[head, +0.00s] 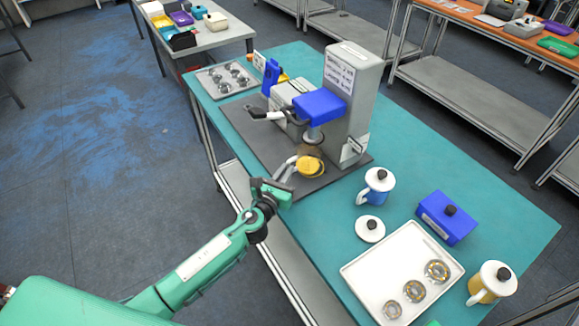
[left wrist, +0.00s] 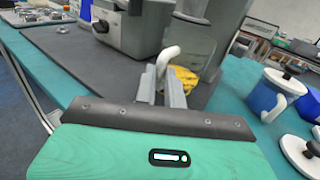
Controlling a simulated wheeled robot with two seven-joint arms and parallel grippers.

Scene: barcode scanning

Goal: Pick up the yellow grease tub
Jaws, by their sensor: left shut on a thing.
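A yellow tub (head: 311,165) with a white curved handle is under the press head at the front of the dark base plate. It also shows in the left wrist view (left wrist: 187,80), partly hidden behind my fingers. My left gripper (head: 281,178) is at the tub's left side, with its fingers shut on the white handle. The fingers (left wrist: 162,84) show around the handle in the left wrist view. Another yellow tub (head: 485,294) with a white lid and black knob stands at the table's lower right. My right gripper is not in view.
The grey press (head: 349,95) with its blue head (head: 320,104) rises close above the held tub. A blue lidded tub (head: 374,190), a loose white lid (head: 369,229), a blue box (head: 447,220) and a white tray (head: 362,273) with metal rings stand to the right.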

